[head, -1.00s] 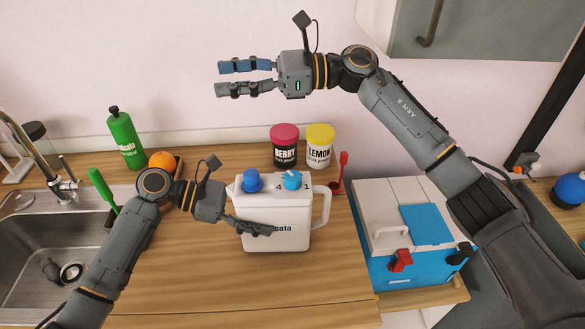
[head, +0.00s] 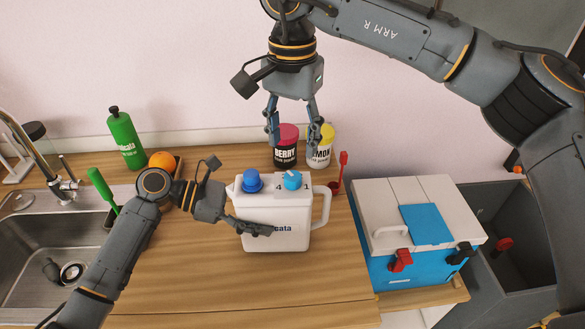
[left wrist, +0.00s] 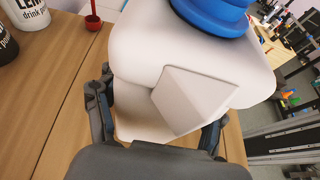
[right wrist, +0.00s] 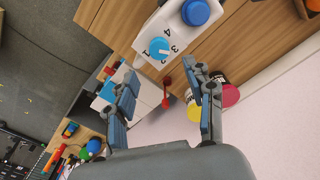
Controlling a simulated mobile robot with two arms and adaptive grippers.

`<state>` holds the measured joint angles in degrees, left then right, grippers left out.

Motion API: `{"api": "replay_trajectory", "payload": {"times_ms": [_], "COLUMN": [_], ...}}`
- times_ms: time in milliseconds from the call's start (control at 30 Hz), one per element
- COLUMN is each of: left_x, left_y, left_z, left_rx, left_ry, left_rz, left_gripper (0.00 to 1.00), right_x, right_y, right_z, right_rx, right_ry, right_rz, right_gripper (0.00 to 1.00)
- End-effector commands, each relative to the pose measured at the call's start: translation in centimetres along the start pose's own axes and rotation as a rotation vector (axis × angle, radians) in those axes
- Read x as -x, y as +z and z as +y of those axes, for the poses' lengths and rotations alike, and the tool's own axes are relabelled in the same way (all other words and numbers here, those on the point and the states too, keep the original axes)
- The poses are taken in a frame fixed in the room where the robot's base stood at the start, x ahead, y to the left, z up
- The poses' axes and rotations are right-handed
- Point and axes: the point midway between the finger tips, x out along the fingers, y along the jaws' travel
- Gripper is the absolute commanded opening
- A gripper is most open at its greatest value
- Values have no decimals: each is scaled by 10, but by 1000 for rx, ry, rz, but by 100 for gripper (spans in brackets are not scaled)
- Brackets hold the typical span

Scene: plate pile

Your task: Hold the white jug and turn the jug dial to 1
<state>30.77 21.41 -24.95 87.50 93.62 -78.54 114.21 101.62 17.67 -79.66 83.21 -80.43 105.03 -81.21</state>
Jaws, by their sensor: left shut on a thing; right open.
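The white jug (head: 300,222) stands upright on the wooden counter. Its blue dial (head: 292,180) is on top beside a round blue cap (head: 252,181). In the right wrist view the dial (right wrist: 159,48) has printed numbers around it; its exact setting is hard to read. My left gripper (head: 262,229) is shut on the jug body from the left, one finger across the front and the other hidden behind. In the left wrist view its fingers flank the jug's spout side (left wrist: 175,100). My right gripper (head: 294,137) is open and empty, pointing down, above and behind the dial.
The BERRY tub (head: 285,154) and yellow-lidded LEMON tub (head: 318,155) stand behind the jug, close to my right gripper in the head view. A red scoop (head: 340,172) is right of them. A blue-and-white box (head: 385,270) is at right, a sink (head: 30,250) at left.

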Motion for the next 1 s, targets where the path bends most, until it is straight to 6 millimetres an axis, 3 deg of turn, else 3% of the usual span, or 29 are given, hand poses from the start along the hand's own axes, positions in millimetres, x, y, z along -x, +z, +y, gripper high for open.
{"api": "replay_trajectory", "payload": {"times_ms": [200, 400, 800, 1000], "left_x": [0, 0, 0, 0], "left_y": [1, 1, 0, 0], "left_z": [0, 0, 0, 0], "left_rx": [-1, -1, -1, -1], "left_ry": [1, 1, 1, 1], "left_rz": [-1, -1, -1, 0], "left_gripper": [16, 16, 16, 16], "right_x": [-46, -70, -78, -78], "right_y": [0, 0, 0, 0], "right_z": [0, 0, 0, 0], "right_rx": [-1, -1, -2, -1], "right_ry": [2, -1, -2, -2], "right_rz": [-3, -2, -2, -2], "right_gripper": [53, 53, 53, 15]}}
